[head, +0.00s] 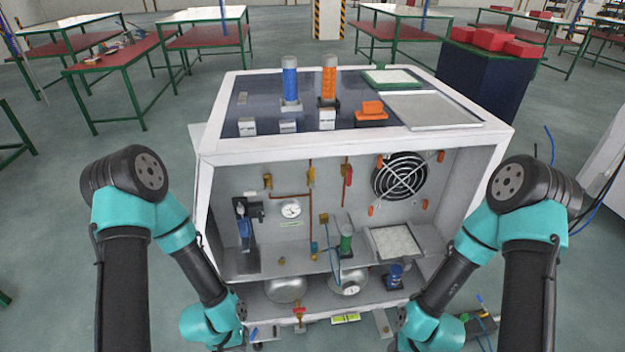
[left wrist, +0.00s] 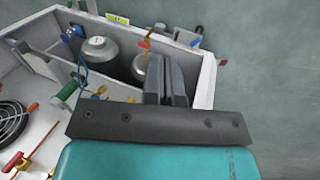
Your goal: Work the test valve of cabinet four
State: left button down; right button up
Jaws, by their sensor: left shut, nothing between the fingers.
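The white cabinet (head: 355,148) stands open-fronted in the middle of the head view. Its back panel carries brass valves (head: 267,181) on copper pipes, a valve with a red handle (head: 348,176) and a round gauge (head: 291,209). A small red-topped valve (head: 299,314) sits low at the front, by two silver vessels. No label tells me which is the test valve. My left gripper (left wrist: 167,68) is shut and empty, its fingers over the lower compartment beside a silver vessel (left wrist: 98,47) in the left wrist view. My right arm is at the cabinet's lower right; its fingertips are hidden.
A round fan grille (head: 400,175) is at the panel's right. A blue cylinder (head: 290,80) and an orange cylinder (head: 328,78) stand on top, near a grey tray (head: 430,110). Work tables stand behind, with open floor around.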

aim_at(311, 174)
dwell(0.4)
